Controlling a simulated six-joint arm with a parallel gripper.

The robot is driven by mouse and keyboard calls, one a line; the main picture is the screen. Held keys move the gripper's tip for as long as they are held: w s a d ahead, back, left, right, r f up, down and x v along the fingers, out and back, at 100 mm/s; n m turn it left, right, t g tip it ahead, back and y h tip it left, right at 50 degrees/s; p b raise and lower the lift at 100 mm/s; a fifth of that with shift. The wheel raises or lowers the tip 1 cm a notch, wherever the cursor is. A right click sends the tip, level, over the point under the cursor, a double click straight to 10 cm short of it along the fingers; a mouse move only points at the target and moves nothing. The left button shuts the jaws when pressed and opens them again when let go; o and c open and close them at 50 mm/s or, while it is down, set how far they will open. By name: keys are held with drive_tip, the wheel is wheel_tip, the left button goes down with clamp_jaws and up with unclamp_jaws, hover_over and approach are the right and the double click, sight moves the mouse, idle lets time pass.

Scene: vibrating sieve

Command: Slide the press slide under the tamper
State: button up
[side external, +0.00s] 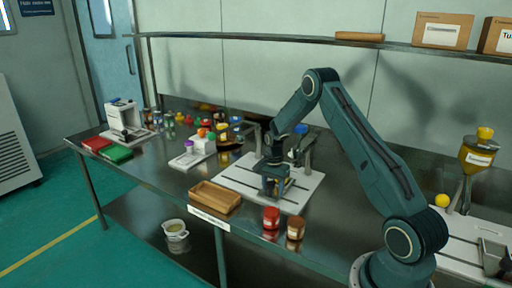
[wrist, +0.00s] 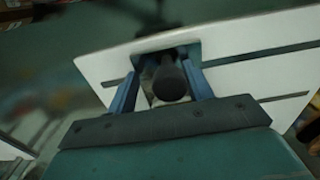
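In the wrist view a dark round knob (wrist: 169,82), likely the handle of the press slide, stands between the two blue fingers of my gripper (wrist: 162,72). A pale gap shows between the knob and the left finger; the right finger is close beside it. In the side view my gripper (side external: 275,188) points down, low over the white slotted base plate (side external: 232,175), and hides most of the slide. Grey uprights (side external: 309,152) stand behind it on the plate, with a blue part (side external: 301,129) at the top, perhaps the tamper. The parts directly under it are too small to tell.
A wooden tray (side external: 215,198), a red jar (side external: 271,217) and a brown jar (side external: 295,227) stand at the table's front edge. A white device (side external: 199,145) and several jars are to the left. A yellow hopper (side external: 477,155) stands at right.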

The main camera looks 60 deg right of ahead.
drive_tip(key=shift+s, duration=2.9)
drive_tip(key=o, duration=1.1)
drive_tip(key=shift+r, duration=4.55)
